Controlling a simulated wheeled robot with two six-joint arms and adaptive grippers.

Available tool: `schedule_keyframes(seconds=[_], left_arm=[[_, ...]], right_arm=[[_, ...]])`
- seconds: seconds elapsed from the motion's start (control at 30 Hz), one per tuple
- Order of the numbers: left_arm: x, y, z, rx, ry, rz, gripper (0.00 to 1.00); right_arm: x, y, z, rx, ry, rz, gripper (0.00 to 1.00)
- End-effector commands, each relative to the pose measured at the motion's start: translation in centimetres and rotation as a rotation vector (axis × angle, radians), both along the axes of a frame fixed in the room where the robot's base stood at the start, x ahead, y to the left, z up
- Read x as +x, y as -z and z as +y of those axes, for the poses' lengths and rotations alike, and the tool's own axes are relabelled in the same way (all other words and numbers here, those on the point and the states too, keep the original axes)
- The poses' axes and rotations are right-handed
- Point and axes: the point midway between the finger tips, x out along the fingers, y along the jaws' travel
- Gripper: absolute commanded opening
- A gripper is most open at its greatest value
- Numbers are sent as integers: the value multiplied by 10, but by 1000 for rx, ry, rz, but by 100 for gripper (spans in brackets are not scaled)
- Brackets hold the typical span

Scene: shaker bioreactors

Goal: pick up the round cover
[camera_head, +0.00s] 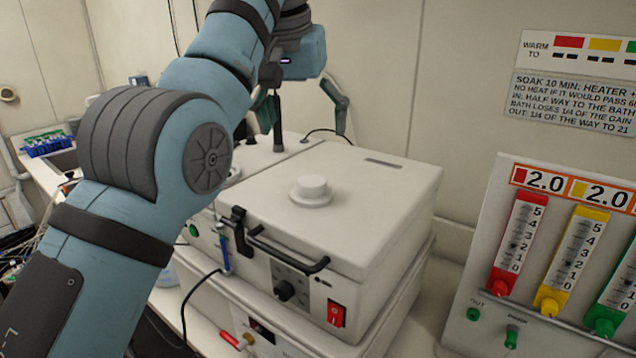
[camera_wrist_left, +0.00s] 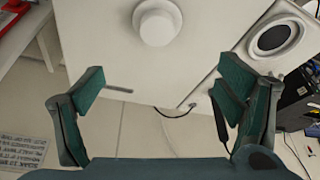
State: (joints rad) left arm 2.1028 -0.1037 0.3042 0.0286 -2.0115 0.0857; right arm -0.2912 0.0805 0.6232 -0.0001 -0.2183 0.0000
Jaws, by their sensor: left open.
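The round cover (camera_head: 311,190) is a white, stepped round piece on top of a white box-shaped machine (camera_head: 385,240). In the left wrist view the round cover (camera_wrist_left: 157,22) is at the top middle, beyond the fingertips. My left gripper (camera_head: 303,112) is above and behind the cover in the head view, with its teal fingers spread apart. In the left wrist view the left gripper (camera_wrist_left: 162,84) is open with nothing between its fingers. The cover is fully visible and apart from the fingers. My right gripper is not in view.
The machine has a black front handle (camera_head: 290,252) and a red switch (camera_head: 336,313). A panel of coloured gauges (camera_head: 560,250) stands at the right. A blue rack (camera_head: 47,143) is at the far left. The machine's top around the cover is clear.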

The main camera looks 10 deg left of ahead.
Motion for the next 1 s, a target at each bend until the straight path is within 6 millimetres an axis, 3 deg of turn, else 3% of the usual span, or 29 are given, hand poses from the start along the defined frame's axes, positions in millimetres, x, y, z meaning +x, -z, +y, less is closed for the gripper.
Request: schedule_keyframes(seconds=[0.03,0.2,0.37,0.6,0.87,1.0], left_arm=[[4,17,-1,-1,1,1,86],[22,60,-3,-1,5,0,86],[31,79,-3,0,2,2,86],[48,114,-3,-1,-1,3,86],[51,124,-3,0,-1,0,86],[51,124,-3,0,-1,1,66]], right_arm=[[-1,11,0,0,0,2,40],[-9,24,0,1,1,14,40],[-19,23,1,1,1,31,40],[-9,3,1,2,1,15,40],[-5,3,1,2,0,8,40],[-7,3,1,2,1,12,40]])
